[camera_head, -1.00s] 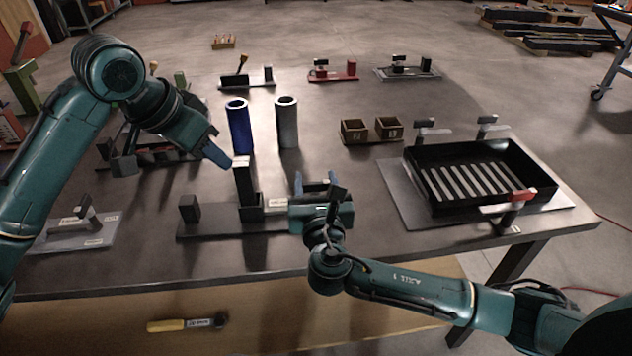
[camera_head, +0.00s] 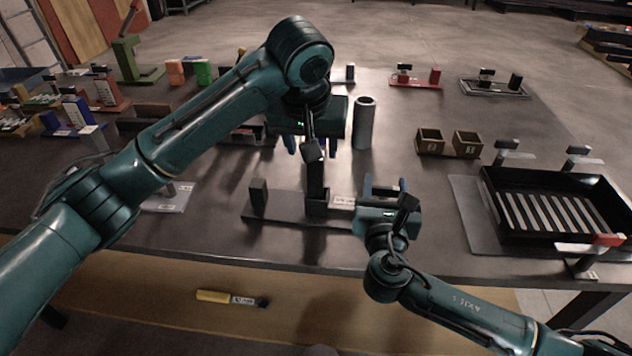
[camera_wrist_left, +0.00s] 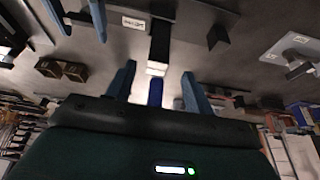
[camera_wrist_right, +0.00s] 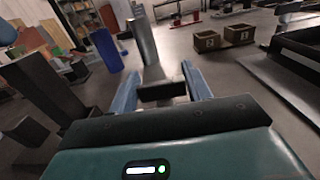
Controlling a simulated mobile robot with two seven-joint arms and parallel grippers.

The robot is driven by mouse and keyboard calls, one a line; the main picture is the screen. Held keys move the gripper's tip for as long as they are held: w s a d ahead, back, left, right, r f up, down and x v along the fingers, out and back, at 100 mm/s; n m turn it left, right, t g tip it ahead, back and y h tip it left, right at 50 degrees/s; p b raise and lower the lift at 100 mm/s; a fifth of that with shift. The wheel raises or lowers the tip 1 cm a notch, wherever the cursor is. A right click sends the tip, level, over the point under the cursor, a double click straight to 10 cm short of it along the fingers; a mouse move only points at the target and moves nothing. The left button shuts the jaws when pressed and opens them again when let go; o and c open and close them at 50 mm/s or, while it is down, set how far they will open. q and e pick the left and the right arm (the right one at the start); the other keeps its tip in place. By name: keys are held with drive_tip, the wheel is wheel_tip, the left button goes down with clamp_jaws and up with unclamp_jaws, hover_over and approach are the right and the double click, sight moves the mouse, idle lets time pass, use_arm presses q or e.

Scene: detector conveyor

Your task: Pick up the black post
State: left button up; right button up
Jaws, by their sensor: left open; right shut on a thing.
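The black post (camera_head: 316,183) stands upright on a dark base plate (camera_head: 285,211) at the table's front middle. My left gripper (camera_head: 305,148) is open above and behind it, partly hiding its upper end. In the left wrist view, the post (camera_wrist_left: 160,42) lines up with the gap between the open fingers (camera_wrist_left: 157,88), with its pale top nearest; I see no grip on it. My right gripper (camera_head: 385,186) is at the base plate's right end. In the right wrist view, its fingers (camera_wrist_right: 160,88) are shut on a dark bar (camera_wrist_right: 160,92).
A short black block (camera_head: 258,192) stands on the plate's left end. A grey tube (camera_head: 363,122) stands behind; a blue tube (camera_wrist_right: 106,50) shows in the right wrist view. Two small brown boxes (camera_head: 447,143) and a black slatted tray (camera_head: 492,180) are at the right.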

sight(317, 165)
use_arm(q)
drive_tip(key=x, duration=0.8)
drive_tip(key=shift+w+d, duration=0.15)
clamp_jaws()
idle(0.4)
